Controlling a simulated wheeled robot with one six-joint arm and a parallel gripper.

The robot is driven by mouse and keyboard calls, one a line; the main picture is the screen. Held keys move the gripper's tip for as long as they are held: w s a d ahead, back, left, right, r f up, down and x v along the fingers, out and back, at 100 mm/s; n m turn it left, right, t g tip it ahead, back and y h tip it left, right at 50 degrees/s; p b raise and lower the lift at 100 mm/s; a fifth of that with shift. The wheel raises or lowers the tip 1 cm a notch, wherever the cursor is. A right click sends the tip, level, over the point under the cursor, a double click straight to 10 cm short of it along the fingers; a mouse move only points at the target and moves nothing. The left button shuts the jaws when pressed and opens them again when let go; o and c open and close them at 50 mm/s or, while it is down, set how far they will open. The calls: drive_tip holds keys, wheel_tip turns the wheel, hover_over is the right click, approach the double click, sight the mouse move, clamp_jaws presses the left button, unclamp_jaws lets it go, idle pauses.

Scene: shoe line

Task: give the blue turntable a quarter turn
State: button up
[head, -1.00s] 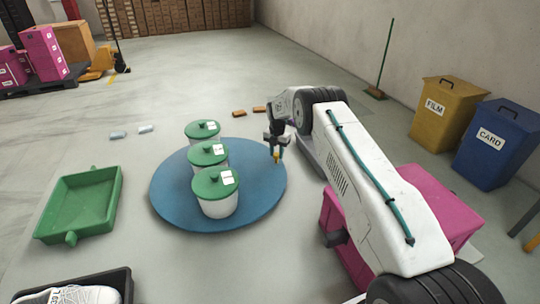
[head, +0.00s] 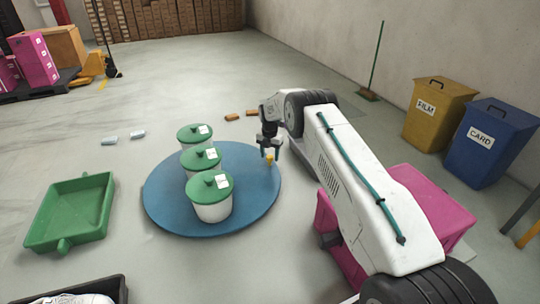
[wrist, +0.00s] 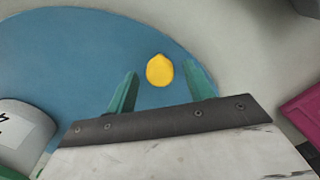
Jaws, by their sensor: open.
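The blue turntable (head: 163,205) is a flat round disc on the floor, and it fills much of the wrist view (wrist: 70,60). Three white tubs with green lids stand on it in a row: back (head: 194,134), middle (head: 200,160) and front (head: 211,188). A yellow peg (head: 269,160) stands near its right rim. My gripper (head: 270,151) is over that rim at the peg. In the wrist view the green fingers of my gripper (wrist: 161,72) are apart, one on each side of the yellow peg (wrist: 159,71). I cannot tell whether either finger touches it.
A green tray (head: 70,212) lies left of the turntable. A black tray with a white shoe (head: 75,298) is at the front left. A pink box (head: 430,200) is beside my arm. Yellow (head: 437,112) and blue (head: 490,145) bins stand right. Floor behind the turntable is mostly clear.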

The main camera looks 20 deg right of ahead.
wheel_tip(320, 180, up, 8)
drive_tip(key=shift+f, duration=0.2)
idle(0.5)
drive_tip(key=shift+s+f+m, duration=0.1)
drive_tip(key=shift+m, duration=1)
drive_tip(key=s+f+m+g, duration=0.1)
drive_tip(key=s+f+m, duration=0.2)
drive_tip(key=s+m, duration=0.1)
drive_tip(key=s+a+r+m+g, duration=0.1)
drive_tip(key=s+a+r+m, duration=0.3)
drive_tip(key=s+r+m, duration=0.65)
drive_tip(key=s+a+r+m+g, duration=0.1)
drive_tip(key=s+a+r+m, duration=0.35)
drive_tip(key=s+r, duration=1.1)
drive_tip(key=s+a+r+m+t, duration=0.1)
drive_tip(key=s+r, duration=0.2)
drive_tip(key=s, duration=0.7)
drive_tip(key=s+a+r+m+t, duration=0.1)
drive_tip(key=s+r+m+t, duration=0.1)
drive_tip(key=s, duration=0.9)
drive_tip(key=s+a+r+m+t, duration=0.1)
drive_tip(key=s+r, duration=0.3)
drive_tip(key=s, duration=0.6)
drive_tip(key=shift+s+a+r+m, duration=0.25)
drive_tip(key=shift+s+a+m, duration=0.1)
drive_tip(key=shift+m, duration=0.25)
